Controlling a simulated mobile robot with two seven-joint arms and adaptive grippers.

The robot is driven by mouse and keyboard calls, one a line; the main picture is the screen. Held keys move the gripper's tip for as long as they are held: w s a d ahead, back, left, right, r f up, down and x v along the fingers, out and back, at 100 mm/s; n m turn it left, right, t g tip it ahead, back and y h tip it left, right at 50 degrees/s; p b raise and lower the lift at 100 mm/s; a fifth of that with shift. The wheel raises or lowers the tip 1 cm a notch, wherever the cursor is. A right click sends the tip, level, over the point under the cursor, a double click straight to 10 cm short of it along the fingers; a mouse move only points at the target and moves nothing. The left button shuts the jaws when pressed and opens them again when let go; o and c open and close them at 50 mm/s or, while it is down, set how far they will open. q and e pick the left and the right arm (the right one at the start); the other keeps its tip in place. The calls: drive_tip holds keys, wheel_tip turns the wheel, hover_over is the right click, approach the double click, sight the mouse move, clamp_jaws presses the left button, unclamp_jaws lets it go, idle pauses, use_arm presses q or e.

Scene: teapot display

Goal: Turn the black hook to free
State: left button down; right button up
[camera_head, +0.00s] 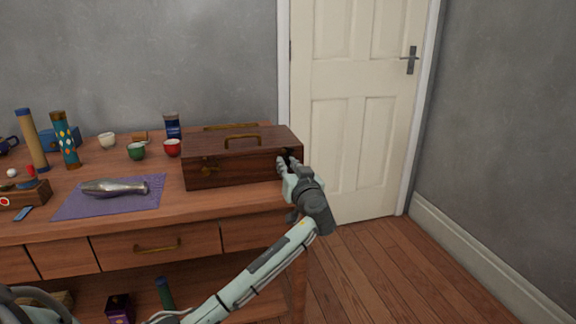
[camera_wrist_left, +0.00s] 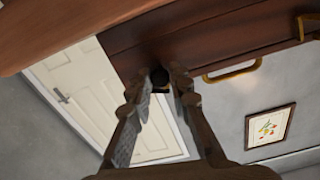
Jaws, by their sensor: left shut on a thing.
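The dark wooden box (camera_head: 225,171) with a brass handle on its lid stands at the right end of the table, lid down. My left gripper (camera_head: 287,162) is at the right end of the box's front. In the left wrist view its fingers (camera_wrist_left: 160,84) are closed around a small dark round piece, the black hook (camera_wrist_left: 158,75), against the box wall (camera_wrist_left: 205,38). The fingers hide most of the hook, so I cannot tell its angle. My right gripper is not in view.
Left of the box, a purple mat (camera_head: 75,207) holds a metal vessel (camera_head: 115,187). A red cup (camera_head: 172,148), a green cup (camera_head: 136,151) and a blue container (camera_head: 172,127) stand behind it. A white door (camera_head: 350,80) is behind; open floor (camera_head: 400,260) lies right of the table.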

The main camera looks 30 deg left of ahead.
use_arm(q)
drive_tip(key=m, duration=0.2)
drive_tip(key=shift+m, duration=0.3)
drive_tip(key=shift+m+p, duration=0.35)
drive_tip(key=shift+m, duration=0.15)
drive_tip(key=shift+m+p, duration=0.35)
drive_tip(key=shift+m, duration=0.55)
drive_tip(key=m+p, duration=0.1)
drive_tip(key=m, duration=0.2)
drive_tip(key=shift+m+p, duration=0.95)
drive_tip(key=shift+m, duration=0.65)
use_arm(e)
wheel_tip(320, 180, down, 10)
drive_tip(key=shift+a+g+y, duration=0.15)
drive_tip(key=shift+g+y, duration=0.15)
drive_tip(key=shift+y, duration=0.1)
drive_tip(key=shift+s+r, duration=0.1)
use_arm(q)
drive_tip(key=c, duration=1.4)
unclamp_jaws()
